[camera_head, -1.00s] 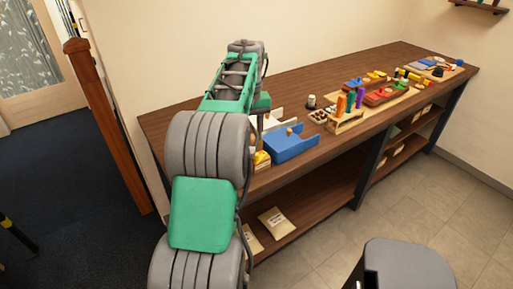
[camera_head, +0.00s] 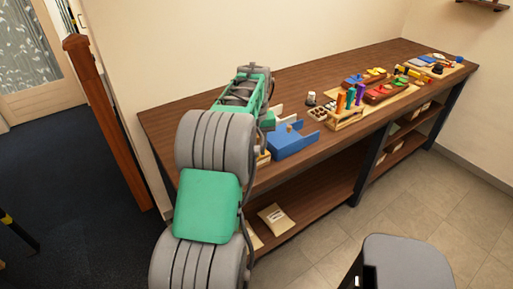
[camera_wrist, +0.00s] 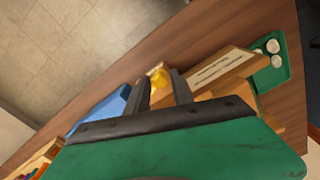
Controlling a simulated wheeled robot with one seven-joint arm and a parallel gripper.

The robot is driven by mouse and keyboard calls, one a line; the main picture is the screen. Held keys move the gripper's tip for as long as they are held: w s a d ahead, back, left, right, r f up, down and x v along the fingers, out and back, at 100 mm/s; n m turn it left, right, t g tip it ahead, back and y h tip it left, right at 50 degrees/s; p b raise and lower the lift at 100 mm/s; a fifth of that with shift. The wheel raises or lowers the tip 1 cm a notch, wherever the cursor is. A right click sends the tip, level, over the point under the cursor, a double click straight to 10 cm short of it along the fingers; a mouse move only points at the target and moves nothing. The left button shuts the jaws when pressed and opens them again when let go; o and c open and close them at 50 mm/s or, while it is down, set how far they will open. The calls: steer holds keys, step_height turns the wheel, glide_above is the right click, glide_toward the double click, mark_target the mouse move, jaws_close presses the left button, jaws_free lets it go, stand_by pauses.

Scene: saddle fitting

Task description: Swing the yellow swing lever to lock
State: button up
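The yellow swing lever (camera_wrist: 158,78) shows as a small yellow piece in the wrist view. It lies just past and between the fingertips of my gripper (camera_wrist: 159,78), against a light wooden fixture. The two dark fingers stand apart with a gap between them, so the gripper is open. I cannot tell whether a finger touches the lever. The lever's lower part and pivot are hidden by the fingers and palm. In the head view my arm hides the gripper and most of the fixture (camera_head: 264,159).
A blue cradle (camera_head: 292,140) stands right beside the fixture; it also shows in the wrist view (camera_wrist: 104,108). A labelled wooden block (camera_wrist: 213,73) and a green tray (camera_wrist: 291,68) with white round pieces lie on the other side. A rack of coloured handles (camera_head: 347,112) stands farther right.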

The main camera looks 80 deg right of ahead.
jaws_close()
steer(key=m+p, duration=0.1)
steer(key=w+m, duration=0.1)
steer(key=shift+d+r+m+p, duration=0.2)
steer(key=shift+d+m+p, duration=0.1)
steer(key=shift+m+p, duration=0.1)
steer(key=shift+w+d+f+m, duration=0.15)
steer(key=shift+w+d+m, duration=0.15)
steer(key=shift+m, duration=0.6)
steer(key=shift+o, duration=1.6)
jaws_free()
steer(key=shift+a, duration=0.1)
